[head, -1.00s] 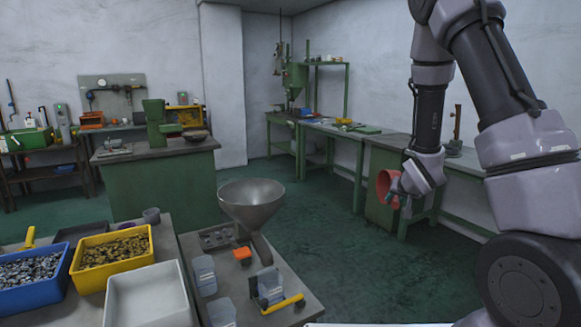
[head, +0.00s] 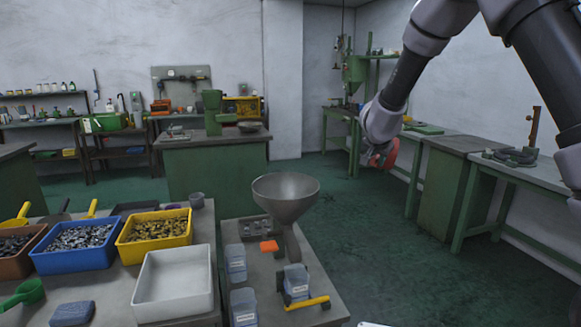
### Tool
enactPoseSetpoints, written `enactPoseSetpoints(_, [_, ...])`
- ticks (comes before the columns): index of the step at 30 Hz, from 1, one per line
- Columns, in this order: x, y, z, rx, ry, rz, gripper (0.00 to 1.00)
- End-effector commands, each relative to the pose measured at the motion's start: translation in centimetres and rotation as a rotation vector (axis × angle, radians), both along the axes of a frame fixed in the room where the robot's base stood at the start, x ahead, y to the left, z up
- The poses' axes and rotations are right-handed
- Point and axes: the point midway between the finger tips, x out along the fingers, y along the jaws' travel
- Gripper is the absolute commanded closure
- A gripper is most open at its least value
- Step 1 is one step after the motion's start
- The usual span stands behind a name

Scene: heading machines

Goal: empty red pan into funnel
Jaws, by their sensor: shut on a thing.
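The grey metal funnel (head: 286,198) stands mouth up on a small grey table at the centre, with its spout downward. The red pan (head: 389,154) is in my gripper (head: 375,160), which is shut on it. The pan is held in the air to the right of the funnel and higher in the picture, clear of it. It is tilted on its side and partly hidden by my gripper and wrist. I cannot see what is inside it.
A white tray (head: 174,283), a yellow bin (head: 153,231) and a blue bin (head: 75,246) stand left. Green floor (head: 400,265) is free at right.

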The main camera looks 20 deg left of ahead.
Motion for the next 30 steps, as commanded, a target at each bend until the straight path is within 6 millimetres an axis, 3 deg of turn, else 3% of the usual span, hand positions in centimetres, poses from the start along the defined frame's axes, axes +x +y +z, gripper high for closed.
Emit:
enactPoseSetpoints(5, [-2.5, 7.8, 0.7, 0.031, 0.0, -0.036, 1.0])
enactPoseSetpoints(9, [-6.0, 14.1, 0.8, 0.052, -0.001, -0.054, 1.0])
enactPoseSetpoints(15, [-11.6, 21.3, 0.5, 0.081, -0.002, -0.058, 1.0])
enactPoseSetpoints(21, [-14.6, 24.5, 0.3, 0.094, -0.003, -0.052, 1.0])
enactPoseSetpoints(30, [-15.1, 23.8, 1.1, 0.254, -0.013, -0.051, 1.0])
